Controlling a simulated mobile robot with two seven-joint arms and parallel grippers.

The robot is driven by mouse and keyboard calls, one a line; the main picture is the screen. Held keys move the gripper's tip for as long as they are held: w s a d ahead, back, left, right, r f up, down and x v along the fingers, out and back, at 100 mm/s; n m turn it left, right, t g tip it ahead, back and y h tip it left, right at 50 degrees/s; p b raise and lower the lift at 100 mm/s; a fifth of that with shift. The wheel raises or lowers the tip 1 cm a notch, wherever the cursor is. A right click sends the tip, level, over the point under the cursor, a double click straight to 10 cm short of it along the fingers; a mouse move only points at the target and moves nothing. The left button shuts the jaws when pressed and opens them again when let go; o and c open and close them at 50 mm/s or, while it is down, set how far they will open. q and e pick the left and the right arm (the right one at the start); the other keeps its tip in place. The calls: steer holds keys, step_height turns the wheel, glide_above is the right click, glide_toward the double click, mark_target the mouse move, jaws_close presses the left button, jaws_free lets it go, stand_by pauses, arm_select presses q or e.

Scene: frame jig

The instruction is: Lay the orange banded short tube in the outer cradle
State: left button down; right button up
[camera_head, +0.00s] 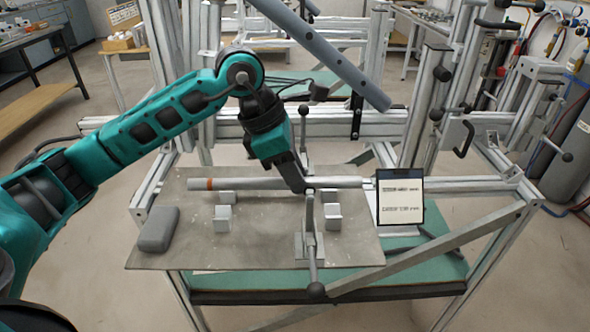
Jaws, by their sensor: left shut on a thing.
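The orange banded short tube (245,184) is grey, with an orange band near its left end, and lies crosswise over the back part of the grey plate (180,245). My left gripper (303,187) reaches down from above and is shut on the tube right of its middle. Pale cradle blocks stand on the plate in two rows: a front pair, left (222,219) and right (333,218), and a rear pair, of which I see the left one (227,197). The tube shows just behind the rear blocks; I cannot tell whether it touches them. My right gripper is not in view.
A lever clamp (311,245) stands upright at the plate's front right, near the right blocks. A grey rounded block (158,229) lies on the plate's left. A sign panel (400,198) stands at the right. A long grey tube (330,55) slants overhead.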

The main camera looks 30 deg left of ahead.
arm_select(q)
steer(key=shift+f, duration=0.85)
steer(key=shift+f+b, duration=0.3)
steer(key=shift+f, duration=0.15)
step_height(320, 180, down, 2)
steer(key=shift+f+b, duration=0.1)
steer(key=shift+b, duration=0.7)
steer(key=shift+f+b, duration=0.8)
steer(key=shift+f, duration=0.05)
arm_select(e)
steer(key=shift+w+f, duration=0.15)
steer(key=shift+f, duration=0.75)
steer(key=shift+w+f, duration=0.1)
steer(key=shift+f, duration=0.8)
arm_select(q)
steer(key=c, duration=0.9)
jaws_free()
steer(key=v, duration=1.3)
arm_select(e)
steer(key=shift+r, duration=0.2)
